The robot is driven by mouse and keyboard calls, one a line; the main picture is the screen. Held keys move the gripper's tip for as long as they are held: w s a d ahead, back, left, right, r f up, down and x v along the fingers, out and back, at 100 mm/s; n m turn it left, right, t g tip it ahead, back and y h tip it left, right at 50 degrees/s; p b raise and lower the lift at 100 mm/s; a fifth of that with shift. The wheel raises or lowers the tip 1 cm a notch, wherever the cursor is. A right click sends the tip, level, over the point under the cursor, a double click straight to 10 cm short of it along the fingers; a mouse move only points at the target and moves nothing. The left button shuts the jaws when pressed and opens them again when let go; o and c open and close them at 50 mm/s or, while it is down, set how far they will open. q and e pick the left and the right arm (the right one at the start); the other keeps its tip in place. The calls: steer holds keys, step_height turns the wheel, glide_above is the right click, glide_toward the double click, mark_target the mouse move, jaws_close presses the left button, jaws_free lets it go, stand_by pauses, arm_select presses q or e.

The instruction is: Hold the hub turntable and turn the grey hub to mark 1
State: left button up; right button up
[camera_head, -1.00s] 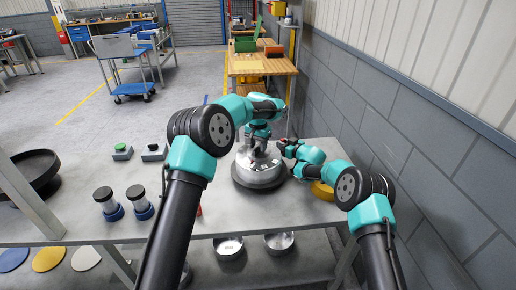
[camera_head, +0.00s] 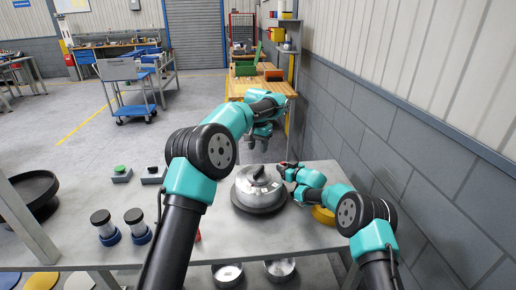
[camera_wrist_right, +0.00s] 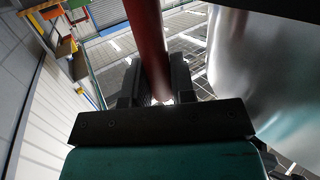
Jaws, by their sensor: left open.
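The shiny grey hub (camera_head: 260,186) sits on a dark round turntable base (camera_head: 258,209) at the right part of the table. A dark raised piece stands on its top; I cannot read any marks. My left gripper (camera_head: 263,136) is open and empty, above and behind the hub, apart from it. My right gripper (camera_head: 284,166) is low at the hub's right side. In the right wrist view its fingers (camera_wrist_right: 155,90) close around a red bar (camera_wrist_right: 149,45), with the hub's shiny wall (camera_wrist_right: 265,75) close on the right.
Two dark-capped cylinders in blue rings (camera_head: 138,226) stand at the front left. Two small button boxes (camera_head: 121,175) and a black round tray (camera_head: 28,190) lie farther left. A yellow round thing (camera_head: 323,216) is beside my right arm. The middle of the table is clear.

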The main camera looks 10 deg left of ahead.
steer(key=o, duration=0.5)
steer(key=shift+d, duration=0.15)
steer(key=v, duration=0.7)
steer(key=shift+s, duration=0.15)
steer(key=shift+r, duration=0.1)
